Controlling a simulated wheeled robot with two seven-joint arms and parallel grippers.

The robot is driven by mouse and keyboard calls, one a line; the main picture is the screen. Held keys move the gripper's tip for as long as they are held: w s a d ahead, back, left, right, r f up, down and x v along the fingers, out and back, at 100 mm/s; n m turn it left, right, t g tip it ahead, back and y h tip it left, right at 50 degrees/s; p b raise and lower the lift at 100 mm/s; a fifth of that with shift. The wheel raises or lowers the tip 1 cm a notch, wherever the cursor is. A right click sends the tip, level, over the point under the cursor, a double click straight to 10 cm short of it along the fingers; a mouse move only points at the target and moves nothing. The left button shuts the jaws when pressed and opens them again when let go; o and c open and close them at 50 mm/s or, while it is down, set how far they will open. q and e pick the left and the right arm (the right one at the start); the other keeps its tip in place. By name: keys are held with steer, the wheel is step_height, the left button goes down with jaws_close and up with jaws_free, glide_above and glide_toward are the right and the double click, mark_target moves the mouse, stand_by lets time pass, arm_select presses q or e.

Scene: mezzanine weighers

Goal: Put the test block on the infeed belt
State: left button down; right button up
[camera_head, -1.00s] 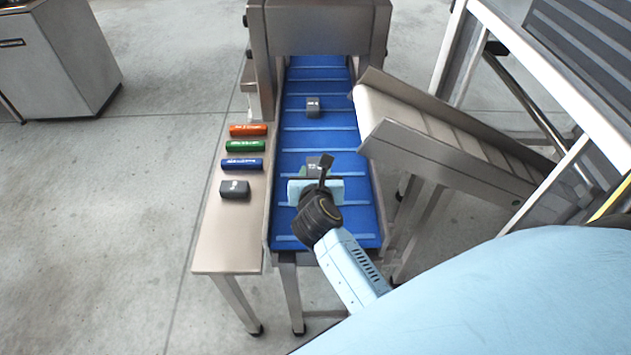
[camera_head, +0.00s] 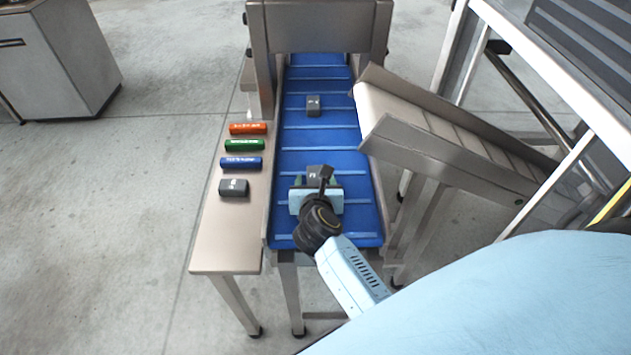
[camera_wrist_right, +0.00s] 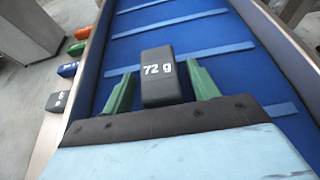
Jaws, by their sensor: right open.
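A dark grey block marked "72 g" (camera_wrist_right: 163,77) is over the near part of the blue infeed belt (camera_head: 322,140) and appears to rest on it. It also shows in the head view (camera_head: 317,172). My right gripper (camera_head: 317,182) is open, with its green fingers on either side of this block and a gap at each side in the wrist view. A second dark block (camera_head: 313,105) sits farther up the belt. A third dark block (camera_head: 233,187) lies on the side shelf. Its marking is too small to read. My left gripper is not in view.
Orange (camera_head: 248,128), green (camera_head: 244,145) and blue (camera_head: 241,162) bars lie in a row on the steel side shelf (camera_head: 225,240). A steel housing (camera_head: 320,27) spans the belt's far end. A sloping chute (camera_head: 450,145) stands close on the right.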

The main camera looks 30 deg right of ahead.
steer(key=shift+r, duration=0.25)
steer(key=p+v, duration=0.2)
steer(key=v, duration=0.9)
steer(key=shift+f, duration=0.15)
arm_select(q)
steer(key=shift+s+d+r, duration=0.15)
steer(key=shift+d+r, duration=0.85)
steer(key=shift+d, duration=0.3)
arm_select(e)
steer(key=shift+s+a, duration=0.25)
steer(key=shift+s, duration=0.15)
steer(key=shift+r, duration=0.25)
